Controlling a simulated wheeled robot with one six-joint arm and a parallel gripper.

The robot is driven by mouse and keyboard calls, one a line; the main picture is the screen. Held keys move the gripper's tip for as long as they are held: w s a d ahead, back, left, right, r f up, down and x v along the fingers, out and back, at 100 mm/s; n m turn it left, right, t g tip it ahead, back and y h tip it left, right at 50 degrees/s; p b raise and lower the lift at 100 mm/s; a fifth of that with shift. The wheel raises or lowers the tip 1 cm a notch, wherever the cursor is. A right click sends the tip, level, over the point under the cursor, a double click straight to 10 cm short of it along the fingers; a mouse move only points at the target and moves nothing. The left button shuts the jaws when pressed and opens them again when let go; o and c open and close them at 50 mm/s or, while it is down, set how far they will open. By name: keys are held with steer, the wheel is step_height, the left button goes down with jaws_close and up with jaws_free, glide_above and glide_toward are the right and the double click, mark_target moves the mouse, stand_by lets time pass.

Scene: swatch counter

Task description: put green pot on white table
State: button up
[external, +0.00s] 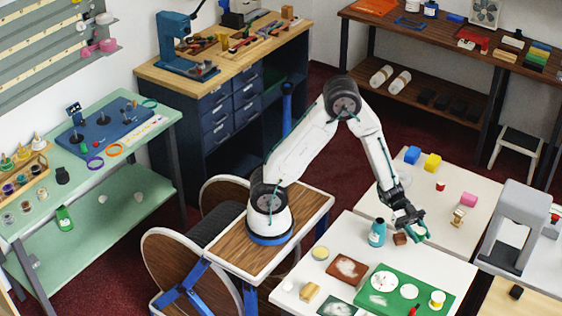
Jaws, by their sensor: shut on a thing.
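My gripper (412,228) is at the end of the arm, low over the right rear part of the near white table (345,235). It is shut on a small dark green thing that looks like the green pot (420,231). The fingers and the thing are close in colour, so its outline is hard to make out. I cannot tell whether it touches the table. A teal bottle (377,233) stands left of my gripper, and a small brown block (400,238) is just below and left of it.
The far white table (408,183) carries blue, yellow and pink blocks. A grey machine (508,225) stands at right.

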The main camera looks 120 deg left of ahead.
steer(key=s+a+f+m+g+h, duration=0.1)
steer(key=s+a, duration=0.3)
steer(key=s, duration=0.3)
steer(key=s+a+f+m+g+h, duration=0.15)
steer(key=s+a, duration=0.25)
steer(key=s, duration=0.4)
steer(key=m+g+h, duration=0.2)
glide_toward(355, 235)
step_height(355, 235, up, 8)
steer(key=s+a, duration=0.2)
steer(key=a, duration=0.1)
steer(key=w+d+f, duration=0.1)
steer(key=w+d, duration=0.1)
steer(key=d, duration=0.1)
steer(key=w+d+f, duration=0.4)
steer(key=d, duration=0.1)
steer(key=shift+w+d+f, duration=0.1)
steer(key=shift+d+f, duration=0.15)
steer(key=shift+d, duration=0.1)
steer(key=shift+w+d+f, duration=0.4)
steer(key=shift+d+f, duration=0.15)
steer(key=shift+d, duration=0.05)
steer(key=shift+w+d+f, duration=0.4)
steer(key=shift+d+f, duration=0.15)
steer(key=o, duration=1.1)
steer(key=shift+f, duration=0.15)
steer(key=shift+c, duration=0.2)
